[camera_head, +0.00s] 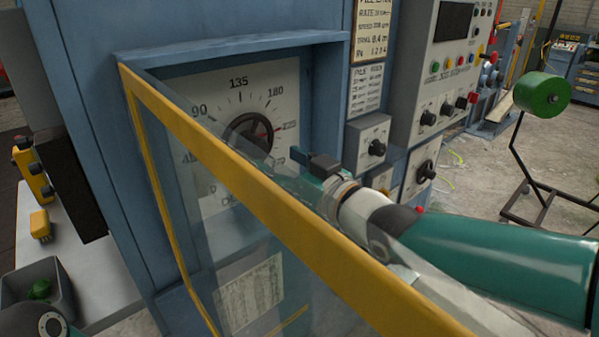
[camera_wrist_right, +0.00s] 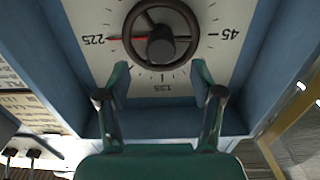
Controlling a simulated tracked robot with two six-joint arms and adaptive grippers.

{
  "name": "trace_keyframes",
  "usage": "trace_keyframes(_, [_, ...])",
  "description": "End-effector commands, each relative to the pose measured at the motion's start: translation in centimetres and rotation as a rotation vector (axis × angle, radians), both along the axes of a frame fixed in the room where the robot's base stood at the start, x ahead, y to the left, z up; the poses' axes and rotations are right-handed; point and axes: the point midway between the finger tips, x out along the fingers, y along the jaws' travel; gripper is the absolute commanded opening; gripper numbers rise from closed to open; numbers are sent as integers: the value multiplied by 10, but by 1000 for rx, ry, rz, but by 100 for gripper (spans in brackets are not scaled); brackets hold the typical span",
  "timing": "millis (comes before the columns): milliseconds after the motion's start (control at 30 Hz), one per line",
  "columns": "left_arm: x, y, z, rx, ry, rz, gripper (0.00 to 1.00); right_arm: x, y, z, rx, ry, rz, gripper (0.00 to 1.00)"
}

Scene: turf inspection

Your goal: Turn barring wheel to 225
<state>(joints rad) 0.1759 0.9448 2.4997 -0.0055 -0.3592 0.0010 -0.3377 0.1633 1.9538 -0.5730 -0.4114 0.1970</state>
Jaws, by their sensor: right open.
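The barring wheel (camera_head: 247,136) is a dark round handwheel on a white dial plate (camera_head: 284,84) set in a blue recess. Its red pointer lies at the 225 mark in both views. In the right wrist view the wheel (camera_wrist_right: 141,22) appears upside down at the top, with the red pointer (camera_wrist_right: 118,38) towards 225 on the left. My right gripper (camera_head: 312,165) is in front of the dial, to the right of the wheel in the head view. Its fingers (camera_wrist_right: 160,80) are apart and empty, with the wheel beyond the tips. My left gripper is not in view.
A clear guard with a yellow frame (camera_head: 230,172) stands out from the cabinet, left of my right arm. A control panel (camera_head: 440,80) and small knob boxes (camera_head: 373,140) are right of the recess. A grey bin (camera_head: 40,275) is at lower left.

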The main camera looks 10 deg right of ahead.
Motion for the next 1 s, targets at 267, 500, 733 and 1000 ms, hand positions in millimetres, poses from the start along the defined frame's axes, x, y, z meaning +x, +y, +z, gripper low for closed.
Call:
trace_keyframes(267, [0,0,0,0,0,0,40,-34,-23,0,0,-1,-1,66])
trace_keyframes(500, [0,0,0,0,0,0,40,-39,-26,-1,1,1,0,66])
trace_keyframes(733, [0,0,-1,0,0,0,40,-37,-29,-2,1,3,-7,66])
trace_keyframes(1000, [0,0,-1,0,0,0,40,-2,-47,-96,-37,183,-55,66])
